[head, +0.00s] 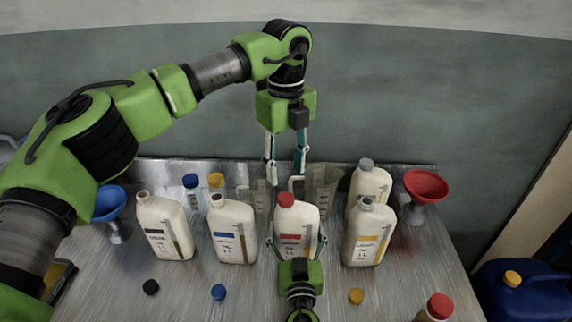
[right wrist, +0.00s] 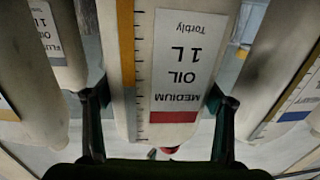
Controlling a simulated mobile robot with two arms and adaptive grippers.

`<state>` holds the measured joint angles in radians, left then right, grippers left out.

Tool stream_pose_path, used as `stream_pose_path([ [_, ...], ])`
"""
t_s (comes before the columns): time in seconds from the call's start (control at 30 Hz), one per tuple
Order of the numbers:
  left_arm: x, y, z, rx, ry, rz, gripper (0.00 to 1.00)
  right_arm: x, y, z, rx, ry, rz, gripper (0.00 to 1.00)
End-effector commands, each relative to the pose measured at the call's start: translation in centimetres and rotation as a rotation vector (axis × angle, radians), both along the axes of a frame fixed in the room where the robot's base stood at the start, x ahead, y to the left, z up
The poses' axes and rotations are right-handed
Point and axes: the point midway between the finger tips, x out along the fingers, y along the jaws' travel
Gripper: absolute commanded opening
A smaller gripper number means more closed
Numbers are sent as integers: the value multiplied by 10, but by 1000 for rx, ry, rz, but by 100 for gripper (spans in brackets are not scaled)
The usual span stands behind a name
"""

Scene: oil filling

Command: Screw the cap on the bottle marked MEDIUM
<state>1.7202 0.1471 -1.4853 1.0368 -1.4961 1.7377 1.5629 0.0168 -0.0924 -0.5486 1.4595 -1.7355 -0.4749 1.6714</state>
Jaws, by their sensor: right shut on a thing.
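The bottle marked MEDIUM (head: 290,244) is cream-coloured with a red label band and stands upright on the metal table in the head view. Its label (right wrist: 180,70) reads upside down in the right wrist view. A red cap (head: 286,200) sits at the bottle's mouth; I cannot tell how tightly. My right gripper (head: 295,245) is shut on the bottle from the front, with a finger on each side of it in the right wrist view (right wrist: 158,105). My left gripper (head: 284,176) points down above and behind the cap, with its fingers apart and nothing between them.
Uncapped bottles stand left (head: 165,230) and (head: 233,232), and right (head: 362,236), of the held one. A grey-capped bottle (head: 371,184) is behind. Black (head: 151,287), blue (head: 218,292) and yellow (head: 356,296) caps lie in front. Blue (head: 109,204) and red (head: 427,186) funnels flank them.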

Motion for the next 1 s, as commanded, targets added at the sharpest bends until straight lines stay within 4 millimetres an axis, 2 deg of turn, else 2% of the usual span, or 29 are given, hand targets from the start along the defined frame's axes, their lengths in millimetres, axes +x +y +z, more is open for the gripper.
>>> stream_pose_path([
  [0.2,0,0,1,0,0,120,39,0,0,0,-1,0,0,16],
  [0.57,0,0,0,0,0,126,39,0,0,0,-1,0,0,16],
  [0.73,0,1,-16,2,1,126,39,0,0,0,-1,0,0,16],
  [1.0,-1,0,-58,1,2,125,39,0,0,0,-2,0,0,16],
])
